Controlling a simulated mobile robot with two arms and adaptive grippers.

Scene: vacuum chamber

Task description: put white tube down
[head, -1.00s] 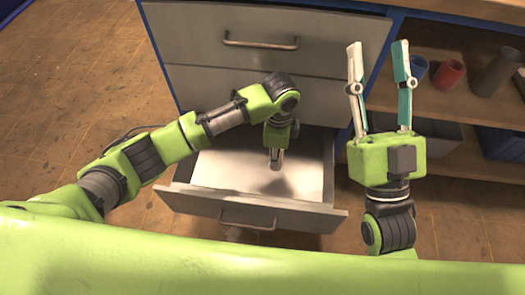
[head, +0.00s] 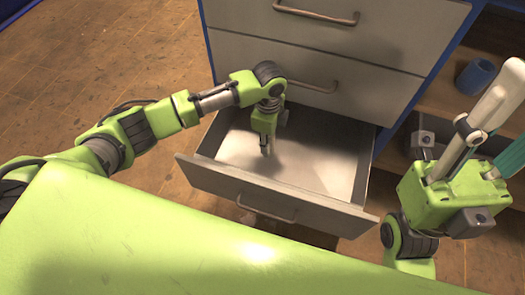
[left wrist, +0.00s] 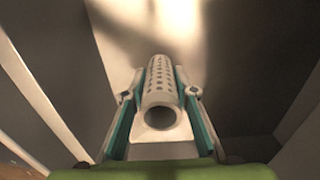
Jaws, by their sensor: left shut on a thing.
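The white tube (left wrist: 160,88), with rows of small holes along its side and an open round end facing the camera, sits between the fingers of my left gripper (left wrist: 161,97) in the left wrist view. In the head view my left gripper (head: 265,148) points down inside the open drawer (head: 315,180); the tube is mostly hidden there. I cannot tell whether the tube touches the drawer floor. My right gripper (head: 503,125) is at the right, fingers up and spread apart, empty.
Two shut grey drawers with handles sit above the open one, the upper handle (head: 316,16) and the lower handle (head: 306,85) showing. The drawer floor around my left gripper looks bare. A blue cup (head: 476,76) stands on the shelf at the right, behind my right gripper.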

